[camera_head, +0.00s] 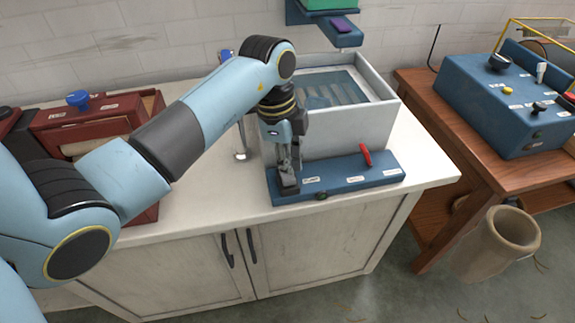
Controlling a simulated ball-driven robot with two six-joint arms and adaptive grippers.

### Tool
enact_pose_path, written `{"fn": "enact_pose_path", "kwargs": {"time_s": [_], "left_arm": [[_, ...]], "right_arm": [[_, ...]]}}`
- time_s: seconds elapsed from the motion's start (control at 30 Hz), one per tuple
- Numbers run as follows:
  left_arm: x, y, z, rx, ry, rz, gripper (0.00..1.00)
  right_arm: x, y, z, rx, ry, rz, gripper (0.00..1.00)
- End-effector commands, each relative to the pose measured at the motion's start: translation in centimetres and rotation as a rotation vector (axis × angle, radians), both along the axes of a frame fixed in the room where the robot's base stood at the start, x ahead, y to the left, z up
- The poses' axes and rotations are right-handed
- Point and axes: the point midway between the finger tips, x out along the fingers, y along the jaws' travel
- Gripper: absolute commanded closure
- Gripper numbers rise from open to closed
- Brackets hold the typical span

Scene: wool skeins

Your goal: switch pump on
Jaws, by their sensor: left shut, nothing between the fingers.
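A blue control panel (340,176) lies on the white counter at the front of a pale grey basin. A red lever (366,156) stands up tilted on its right half. Small white labels sit along its top, too small to read, and a small dark round part (321,196) is on its front edge. My left gripper (289,187) points down, shut and empty, at the panel's left end. It hides whatever control is beneath it, and I cannot tell whether it touches it. No part is readable as the pump switch. My right gripper is out of view.
The pale grey basin (385,118) stands behind the panel. A dark red box (90,118) with a blue knob is at the left. A blue machine (505,100) with knobs sits on a wooden table (440,125) at the right. The counter's front right corner is clear.

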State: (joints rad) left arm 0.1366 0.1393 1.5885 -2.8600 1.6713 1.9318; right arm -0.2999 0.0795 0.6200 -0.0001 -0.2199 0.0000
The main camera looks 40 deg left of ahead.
Motion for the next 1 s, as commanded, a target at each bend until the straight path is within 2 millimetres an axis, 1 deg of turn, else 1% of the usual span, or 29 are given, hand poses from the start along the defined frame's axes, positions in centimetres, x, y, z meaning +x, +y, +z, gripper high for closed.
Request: {"fn": "enact_pose_path", "kwargs": {"time_s": [0.37,1.0], "left_arm": [[0.0,0.0,-0.1,0.0,0.0,0.0,1.0],[0.0,0.0,-1.0,0.0,0.0,0.0,1.0]], "right_arm": [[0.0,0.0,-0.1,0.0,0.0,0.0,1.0],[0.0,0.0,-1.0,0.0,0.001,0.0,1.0]]}}
